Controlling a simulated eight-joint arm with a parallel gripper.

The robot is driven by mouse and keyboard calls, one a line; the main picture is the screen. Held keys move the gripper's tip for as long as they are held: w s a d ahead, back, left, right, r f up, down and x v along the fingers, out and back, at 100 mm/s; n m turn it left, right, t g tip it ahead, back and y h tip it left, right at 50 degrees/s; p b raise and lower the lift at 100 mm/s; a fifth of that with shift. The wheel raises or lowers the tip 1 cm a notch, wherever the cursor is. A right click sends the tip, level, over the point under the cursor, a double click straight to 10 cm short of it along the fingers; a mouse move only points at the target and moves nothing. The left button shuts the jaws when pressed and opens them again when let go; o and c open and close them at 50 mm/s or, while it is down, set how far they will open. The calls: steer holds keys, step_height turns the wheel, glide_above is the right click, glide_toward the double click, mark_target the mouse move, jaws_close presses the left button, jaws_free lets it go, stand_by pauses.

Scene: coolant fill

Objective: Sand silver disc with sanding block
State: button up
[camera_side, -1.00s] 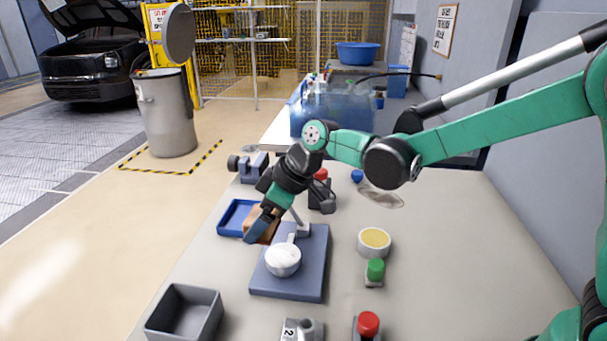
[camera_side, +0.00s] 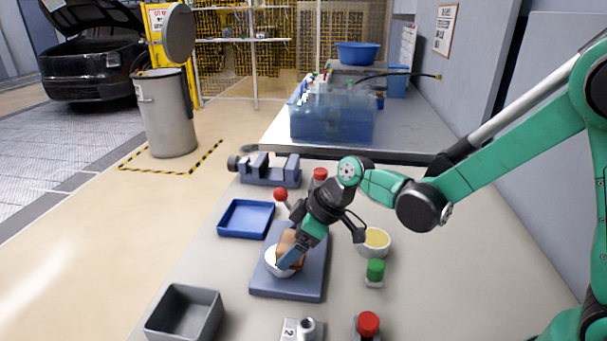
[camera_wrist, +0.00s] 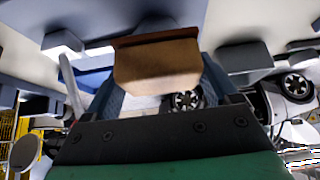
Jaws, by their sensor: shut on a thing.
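My gripper (camera_side: 290,254) is shut on a brown sanding block (camera_side: 288,240), which also fills the middle of the wrist view (camera_wrist: 157,72). The block is over the silver disc (camera_side: 275,268), a pale round piece on the blue-grey base plate (camera_side: 312,275). The gripper and block hide part of the disc in the side view. The block looks close to or on the disc's top; I cannot tell if they touch. The disc cannot be made out in the wrist view.
A blue tray (camera_side: 246,219) lies behind and left of the plate, and a grey bin (camera_side: 184,314) stands front left. A cup of yellow stuff (camera_side: 375,240) and a green-topped button (camera_side: 375,272) stand to the right. A grey vise (camera_side: 270,175) is at the back.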

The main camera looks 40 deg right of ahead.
steer(key=shift+s+d, duration=0.55)
steer(key=w+a, duration=0.4)
steer(key=shift+w+a, duration=0.25)
steer(key=shift+a, duration=0.05)
step_height(320, 180, up, 8)
stand_by(0.6)
